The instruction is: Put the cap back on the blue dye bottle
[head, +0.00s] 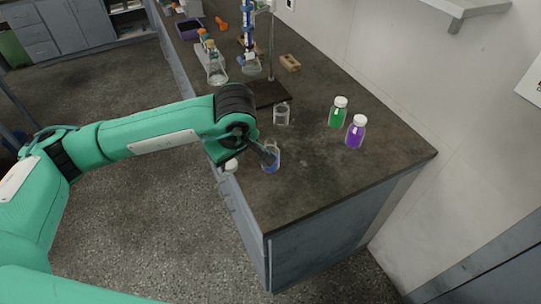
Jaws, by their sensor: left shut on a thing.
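The blue dye bottle (272,165) is at the near end of the dark bench, with blue liquid low in its clear body. No white cap shows on its top. My left gripper (268,156) reaches in from the left and is shut on the upper part of the bottle, covering some of it. A white round piece that looks like the cap (231,165) is at the bench's left edge, just below my left wrist and apart from the bottle. My right gripper is not in view.
A clear beaker (281,116) stands behind the bottle. Capped green (338,113) and purple (355,132) bottles stand to the right. A stand (268,93), flasks (216,71) and a purple tray (190,28) are farther back. The bench front is clear.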

